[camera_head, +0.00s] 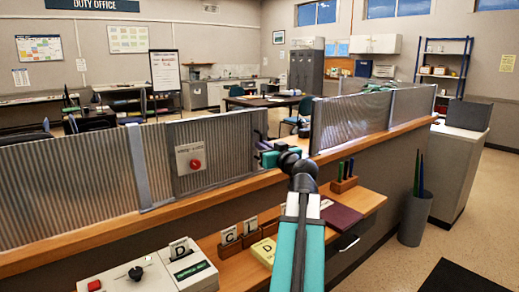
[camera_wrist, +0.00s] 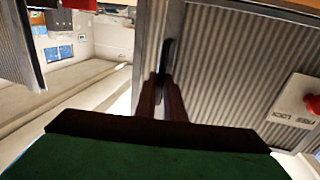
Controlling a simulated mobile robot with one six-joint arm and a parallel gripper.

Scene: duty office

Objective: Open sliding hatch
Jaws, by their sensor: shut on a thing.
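The sliding hatch (camera_head: 225,130) is a ribbed grey translucent panel on the wood-topped counter, left of centre in the head view. It also shows in the wrist view (camera_wrist: 235,60). A lock plate with a red knob (camera_head: 195,163) sits on it, marked FREE and LOCK; the knob shows at the right of the wrist view (camera_wrist: 312,103). An opening lies between the hatch's right edge and the right-hand ribbed panel. My gripper (camera_wrist: 165,88) is shut on the dark upright handle (camera_wrist: 167,55) at the hatch's edge.
Fixed ribbed panels stand left (camera_head: 65,190) and right (camera_head: 350,125). On the lower desk are a control box (camera_head: 150,270) with a black knob, letter cards (camera_head: 229,236), a pen block (camera_head: 343,184) and a maroon folder (camera_head: 340,215). A grey bin (camera_head: 415,218) stands right on open floor.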

